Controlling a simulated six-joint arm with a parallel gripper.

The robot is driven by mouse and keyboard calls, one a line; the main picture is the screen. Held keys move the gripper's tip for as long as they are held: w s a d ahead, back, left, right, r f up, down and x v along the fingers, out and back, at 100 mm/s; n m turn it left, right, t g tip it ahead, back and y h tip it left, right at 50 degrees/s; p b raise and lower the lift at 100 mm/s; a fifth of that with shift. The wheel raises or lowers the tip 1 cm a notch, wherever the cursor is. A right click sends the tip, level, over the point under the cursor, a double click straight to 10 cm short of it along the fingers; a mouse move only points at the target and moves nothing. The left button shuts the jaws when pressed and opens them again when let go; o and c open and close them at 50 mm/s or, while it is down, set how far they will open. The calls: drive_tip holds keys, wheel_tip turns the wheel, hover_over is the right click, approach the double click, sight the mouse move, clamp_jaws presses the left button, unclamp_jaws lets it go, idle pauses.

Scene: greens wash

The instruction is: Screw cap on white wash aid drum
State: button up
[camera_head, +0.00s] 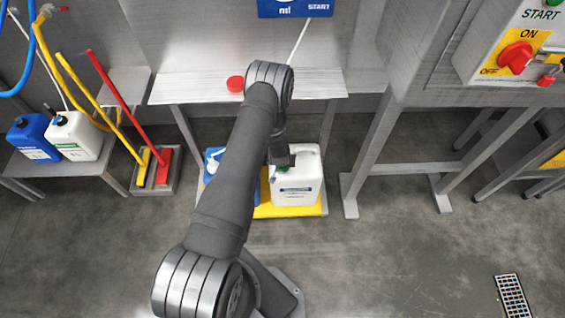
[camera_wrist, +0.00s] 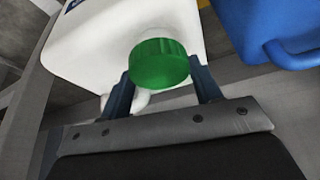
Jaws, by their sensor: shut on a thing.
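The white drum (camera_head: 304,190) stands upright below the metal shelf, with a blue-and-white label on its front. It also fills the upper left of the wrist view (camera_wrist: 105,38). The ribbed green cap (camera_wrist: 160,65) is between the two fingers of my gripper (camera_wrist: 164,84), which is shut on it. The cap is right at the drum's top; its underside and the neck are hidden, so I cannot tell how it sits on the thread. In the head view my gripper (camera_head: 279,170) is over the drum's left part and mostly hides the cap.
A blue drum (camera_head: 212,158) stands close to the left, partly behind my arm. Both drums are on a low stand with a yellow surface (camera_head: 290,211). A red round thing (camera_head: 235,84) lies on the metal shelf (camera_head: 185,88) above. A metal table leg (camera_head: 372,150) is to the right.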

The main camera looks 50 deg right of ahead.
drive_tip(key=shift+f, duration=0.7)
idle(1.5)
drive_tip(key=shift+w+m+g+h, duration=0.15)
drive_tip(key=shift+m+g, duration=0.4)
drive_tip(key=shift+m, duration=0.9)
drive_tip(key=shift+m+g+h, duration=0.25)
drive_tip(key=shift+m+g, duration=0.3)
drive_tip(key=shift+m, duration=0.9)
drive_tip(key=shift+m+g, duration=0.3)
drive_tip(key=shift+m, duration=0.4)
drive_tip(key=m+g, duration=0.1)
drive_tip(key=m, duration=0.2)
drive_tip(key=m+g, duration=0.1)
drive_tip(key=m, duration=0.3)
drive_tip(key=shift+w+d+g+y, duration=0.1)
drive_tip(key=shift+w+g+y, duration=0.1)
drive_tip(key=shift+g+y, duration=0.15)
drive_tip(key=m+y, duration=0.1)
drive_tip(key=m, duration=0.2)
drive_tip(key=m+g+y, duration=0.1)
drive_tip(key=m, duration=0.2)
drive_tip(key=shift+d, duration=0.15)
drive_tip(key=m+y, duration=0.1)
drive_tip(key=m, duration=0.2)
drive_tip(key=m+g+y, duration=0.1)
drive_tip(key=m, duration=0.2)
drive_tip(key=o, duration=1)
